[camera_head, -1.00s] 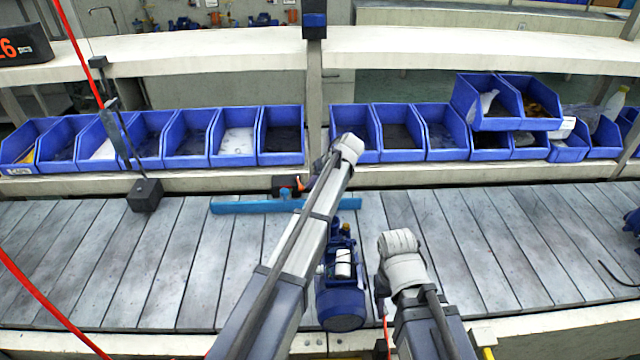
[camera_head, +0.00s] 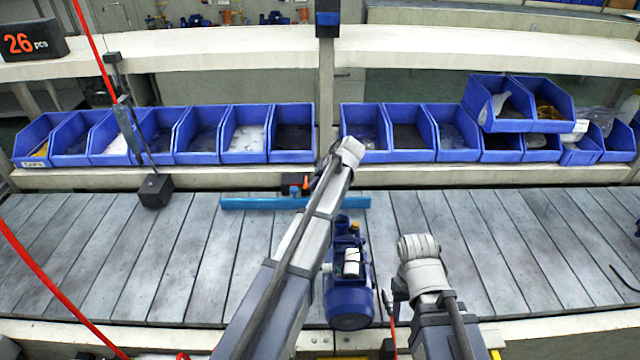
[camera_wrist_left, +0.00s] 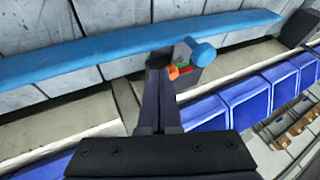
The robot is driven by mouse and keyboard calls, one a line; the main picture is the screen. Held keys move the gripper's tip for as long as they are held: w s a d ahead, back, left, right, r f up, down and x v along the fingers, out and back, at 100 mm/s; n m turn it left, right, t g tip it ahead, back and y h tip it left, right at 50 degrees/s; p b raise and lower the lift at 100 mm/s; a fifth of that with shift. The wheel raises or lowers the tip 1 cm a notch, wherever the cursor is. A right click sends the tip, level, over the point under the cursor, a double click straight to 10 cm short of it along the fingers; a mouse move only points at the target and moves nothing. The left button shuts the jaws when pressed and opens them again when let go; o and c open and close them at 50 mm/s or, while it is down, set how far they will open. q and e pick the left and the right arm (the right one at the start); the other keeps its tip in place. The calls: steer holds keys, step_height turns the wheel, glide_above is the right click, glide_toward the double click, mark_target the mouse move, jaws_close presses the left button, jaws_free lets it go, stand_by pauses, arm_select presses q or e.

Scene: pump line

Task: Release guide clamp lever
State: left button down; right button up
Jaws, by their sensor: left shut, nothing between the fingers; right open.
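The long blue guide rail (camera_head: 245,204) lies along the back of the conveyor. Its clamp is a dark block (camera_head: 291,180) with a blue knob and an orange lever (camera_head: 306,183). In the left wrist view the lever (camera_wrist_left: 171,73) shows beside a green and red patch, with the blue knob (camera_wrist_left: 203,53) to its right. My left gripper (camera_wrist_left: 157,78) is shut and empty, its fingertips close to the orange lever; I cannot tell whether they touch. In the head view it is partly hidden by its wrist. My right gripper (camera_head: 391,298) is open, low beside the blue pump.
The blue pump (camera_head: 350,302) stands on the slatted conveyor (camera_head: 510,250) between my arms. Blue bins (camera_head: 244,135) line the shelf behind. A dark box (camera_head: 155,191) on a rod hangs at the left, near a red cable (camera_head: 50,282). The conveyor's right side is mostly clear.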

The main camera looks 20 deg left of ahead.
stand_by(0.3)
arm_select(q)
steer(key=shift+w+d, duration=0.4)
steer(key=shift+w, duration=0.25)
steer(key=shift+d, duration=0.1)
